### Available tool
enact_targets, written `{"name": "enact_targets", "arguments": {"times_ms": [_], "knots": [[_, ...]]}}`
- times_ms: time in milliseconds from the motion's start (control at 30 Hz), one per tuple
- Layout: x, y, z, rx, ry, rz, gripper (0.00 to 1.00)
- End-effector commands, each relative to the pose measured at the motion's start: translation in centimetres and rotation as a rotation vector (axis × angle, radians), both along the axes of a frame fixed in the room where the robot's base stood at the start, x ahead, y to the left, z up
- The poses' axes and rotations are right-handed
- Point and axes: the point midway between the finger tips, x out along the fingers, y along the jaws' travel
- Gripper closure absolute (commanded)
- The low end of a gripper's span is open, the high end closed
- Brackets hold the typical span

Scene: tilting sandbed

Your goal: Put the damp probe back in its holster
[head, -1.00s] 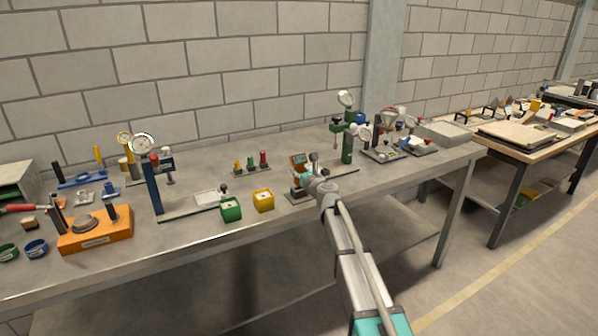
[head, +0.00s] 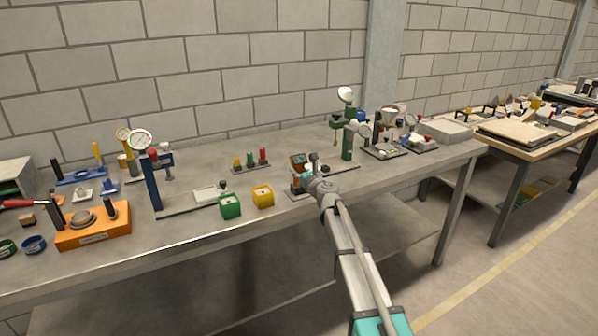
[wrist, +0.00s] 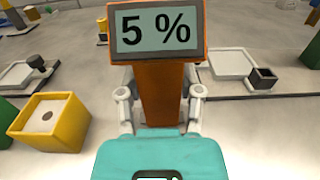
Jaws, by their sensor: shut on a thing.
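The damp probe (wrist: 160,85) has an orange body and a dark-framed display reading 5 %. It is upright between my gripper's two fingers (wrist: 160,105) in the wrist view, and they are shut on its body. My gripper (head: 305,180) is partly hidden there by my arm. The probe's lower end is hidden, so I cannot tell whether it touches the bench. I cannot pick out the holster with certainty.
A yellow block (head: 263,196) with a holed white top and a green block (head: 230,206) stand left of my gripper. Green, yellow and red pegs stand in a rack (head: 250,168) behind. A green gauge stand (head: 348,142) stands to the right.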

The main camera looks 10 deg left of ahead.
Motion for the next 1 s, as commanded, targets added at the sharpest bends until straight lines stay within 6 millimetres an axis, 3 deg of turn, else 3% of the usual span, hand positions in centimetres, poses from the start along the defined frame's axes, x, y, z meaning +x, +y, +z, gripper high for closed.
{"name": "enact_targets", "arguments": {"times_ms": [67,100,300,767,1000], "knots": [[0.0,0.0,0.0,0.0,0.0,0.0,0.87],[0.0,0.0,0.0,0.0,0.0,0.0,0.49],[0.0,0.0,0.0,0.0,0.0,0.0,0.13],[-0.2,0.0,0.0,0.0,0.0,0.001,0.13],[-1.6,-0.9,0.0,0.0,0.0,0.0,0.13]]}}
